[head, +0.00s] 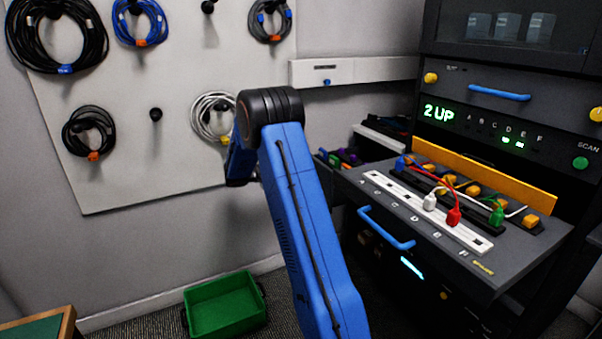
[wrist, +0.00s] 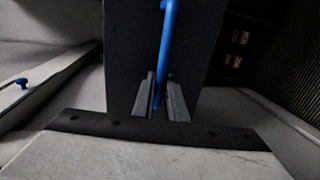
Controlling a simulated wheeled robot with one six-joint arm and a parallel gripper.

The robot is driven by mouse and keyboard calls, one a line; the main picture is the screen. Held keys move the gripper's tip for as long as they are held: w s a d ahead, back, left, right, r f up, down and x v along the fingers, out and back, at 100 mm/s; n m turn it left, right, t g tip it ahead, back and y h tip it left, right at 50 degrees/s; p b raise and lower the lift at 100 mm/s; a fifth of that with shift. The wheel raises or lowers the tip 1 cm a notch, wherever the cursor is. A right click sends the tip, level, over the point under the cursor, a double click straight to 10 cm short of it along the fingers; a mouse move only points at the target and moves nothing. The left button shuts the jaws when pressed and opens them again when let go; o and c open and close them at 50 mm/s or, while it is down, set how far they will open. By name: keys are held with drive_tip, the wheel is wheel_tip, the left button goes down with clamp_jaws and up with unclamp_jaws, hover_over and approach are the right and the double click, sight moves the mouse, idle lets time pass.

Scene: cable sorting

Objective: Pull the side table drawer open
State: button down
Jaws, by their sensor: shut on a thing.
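In the wrist view, my gripper (wrist: 161,80) is shut on a blue bar handle (wrist: 168,35). The handle runs upward in the picture from between the two fingers. It is fixed to a flat dark front (wrist: 130,50). Which piece of furniture this front belongs to, and how far it stands out, I cannot tell. In the head view, my blue arm crosses the middle and hides my gripper and the handle it holds.
A dark rack stands at right, with a shelf (head: 510,270) standing out; it bears a white power strip (head: 380,178) and has a blue handle (head: 388,228). A green bin (head: 225,308) is on the floor. A wood-edged table (head: 68,325) shows at lower left. Cables hang on a wall board (head: 130,185).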

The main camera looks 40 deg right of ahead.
idle(0.3)
drive_tip(key=c, duration=2)
unclamp_jaws()
drive_tip(key=shift+c, duration=0.2)
drive_tip(key=v, duration=1.7)
drive_tip(key=shift+a, duration=0.25)
